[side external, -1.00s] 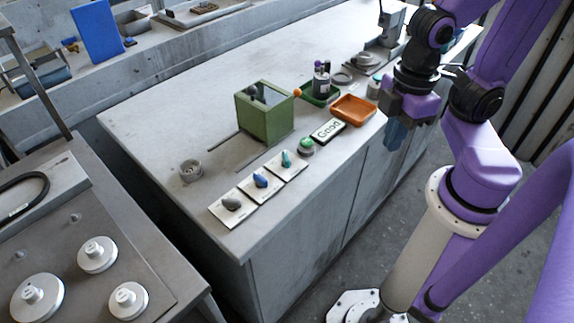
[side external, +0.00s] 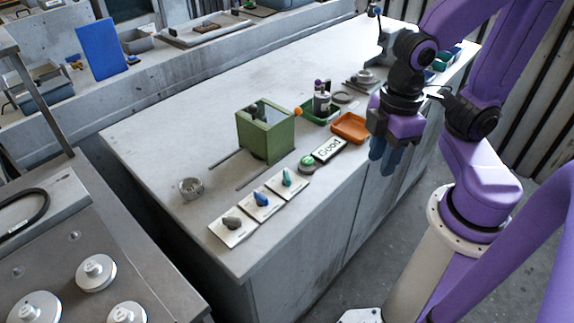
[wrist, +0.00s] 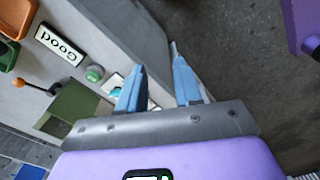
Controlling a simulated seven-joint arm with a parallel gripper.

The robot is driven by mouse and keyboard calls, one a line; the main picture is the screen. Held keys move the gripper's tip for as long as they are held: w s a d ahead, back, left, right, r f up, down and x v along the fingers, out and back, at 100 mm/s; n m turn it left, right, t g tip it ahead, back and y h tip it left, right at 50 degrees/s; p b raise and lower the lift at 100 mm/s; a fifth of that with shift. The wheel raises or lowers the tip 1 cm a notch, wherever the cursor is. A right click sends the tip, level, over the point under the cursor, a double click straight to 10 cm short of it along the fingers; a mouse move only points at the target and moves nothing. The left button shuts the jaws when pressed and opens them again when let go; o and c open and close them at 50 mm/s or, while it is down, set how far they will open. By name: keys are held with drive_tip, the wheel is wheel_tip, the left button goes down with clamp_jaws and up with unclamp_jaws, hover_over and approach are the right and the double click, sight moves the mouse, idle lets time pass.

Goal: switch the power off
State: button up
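Three rotary knobs sit on pale plates along the bench's near edge: grey (side external: 232,223), blue (side external: 262,199) and teal (side external: 287,177). Their labels are too small to read, so I cannot tell which is the power switch. A green button (side external: 307,160) on a round base sits beside a sign reading "Good" (side external: 329,149). It also shows in the wrist view (wrist: 95,73). A green box (side external: 265,138) carries an orange-balled lever (side external: 298,112). My gripper (side external: 386,158) is open and empty beyond the bench's front edge, right of the sign. Its blue fingers (wrist: 156,58) point down, apart.
An orange tray (side external: 350,137) and a green tray (side external: 322,119) holding bottles stand behind the sign. A round grey socket-like part (side external: 191,188) lies at the bench's left. The bench (side external: 180,125) is largely clear at the back left. A separate left unit has white dials (side external: 96,272).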

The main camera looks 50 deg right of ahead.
drive_tip(key=w+a+f+m, duration=0.3)
drive_tip(key=w+a+f, duration=0.1)
drive_tip(key=w, duration=0.6)
drive_tip(key=m, duration=0.2)
hover_over(287, 174)
drive_tip(key=f, duration=0.3)
drive_tip(key=s+f, duration=0.1)
drive_tip(key=f, duration=0.1)
drive_tip(key=shift+f, duration=0.15)
drive_tip(key=shift+w+f, duration=0.55)
wheel_tip(287, 174, down, 2)
drive_tip(key=shift+s+f, duration=0.1)
drive_tip(key=shift+f+m, duration=0.1)
drive_tip(key=shift+m, duration=0.3)
drive_tip(key=m, duration=0.6)
drive_tip(key=shift+s+d+m, duration=0.1)
drive_tip(key=shift+d+m, duration=0.05)
drive_tip(key=shift+m, duration=0.15)
drive_tip(key=m, duration=0.6)
drive_tip(key=shift+f+m, duration=0.1)
drive_tip(key=shift+m, duration=0.3)
drive_tip(key=shift+f, duration=0.6)
